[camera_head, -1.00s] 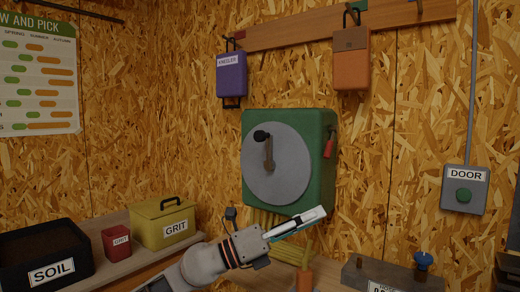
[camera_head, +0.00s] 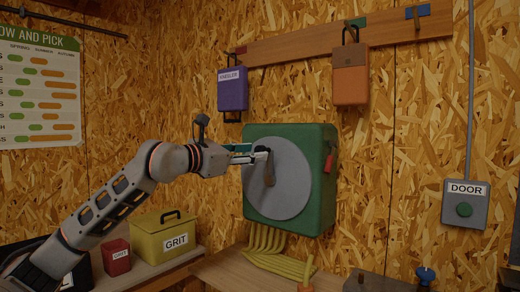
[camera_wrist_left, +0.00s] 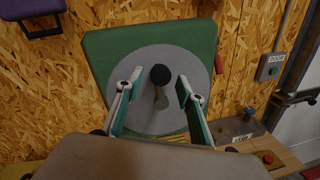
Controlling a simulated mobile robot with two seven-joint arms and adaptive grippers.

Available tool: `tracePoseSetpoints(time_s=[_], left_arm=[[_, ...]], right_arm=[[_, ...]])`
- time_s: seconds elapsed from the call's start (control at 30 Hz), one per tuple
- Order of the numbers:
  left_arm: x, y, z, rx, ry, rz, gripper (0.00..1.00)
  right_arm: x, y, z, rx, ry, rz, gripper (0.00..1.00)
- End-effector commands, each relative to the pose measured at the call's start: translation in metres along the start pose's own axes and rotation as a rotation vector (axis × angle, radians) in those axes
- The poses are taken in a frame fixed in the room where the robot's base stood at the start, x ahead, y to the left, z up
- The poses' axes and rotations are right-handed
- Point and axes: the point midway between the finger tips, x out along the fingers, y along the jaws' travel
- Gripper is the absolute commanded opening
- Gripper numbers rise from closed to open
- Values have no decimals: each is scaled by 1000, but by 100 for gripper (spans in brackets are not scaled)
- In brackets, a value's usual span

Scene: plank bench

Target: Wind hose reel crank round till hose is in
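The hose reel (camera_head: 320,195) is a green box on the wall with a grey disc (camera_head: 285,195) on its front. The crank (camera_head: 269,172) is a brown arm on the disc with a black knob at its upper end. In the left wrist view the knob (camera_wrist_left: 160,74) lies between the fingers but beyond their tips. My left gripper (camera_head: 258,155) is at the knob in the head view, its fingers apart. The left wrist view shows this gripper (camera_wrist_left: 155,85) open and empty. Yellow hose (camera_head: 275,262) hangs below the reel onto the bench. My right gripper is not in view.
Purple (camera_head: 232,92) and orange (camera_head: 350,80) cases hang above. A grey door button box (camera_head: 465,205) is on the right wall.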

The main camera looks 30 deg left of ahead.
Motion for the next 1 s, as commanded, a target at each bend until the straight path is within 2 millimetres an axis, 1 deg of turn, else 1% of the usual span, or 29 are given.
tracePoseSetpoints(time_s=[0.03, 0.1, 0.27, 0.4, 0.6, 0.63, 0.67, 0.7, 0.77, 1.0], left_arm=[[8, 0, 4, -2, -3, -2, 38], [18, 0, 3, -1, -2, -2, 38], [33, -1, 1, -2, -1, -2, 38], [37, -1, 0, 0, 0, -2, 38], [37, -1, 0, 1, 0, -2, 38], [37, -1, 0, 1, 0, -2, 33], [37, -2, 0, 0, 0, -3, 25], [37, -1, 0, 0, 0, -3, 14], [37, -1, 0, 0, 0, -2, 0], [37, -1, 0, 3, 1, -2, 0]], right_arm=[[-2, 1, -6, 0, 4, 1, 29], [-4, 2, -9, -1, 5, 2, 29], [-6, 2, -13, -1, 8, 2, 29], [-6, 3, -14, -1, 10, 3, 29], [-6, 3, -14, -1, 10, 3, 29], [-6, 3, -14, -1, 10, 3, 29], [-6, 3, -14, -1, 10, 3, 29], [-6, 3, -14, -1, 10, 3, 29], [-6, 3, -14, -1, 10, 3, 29], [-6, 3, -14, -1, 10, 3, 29]])
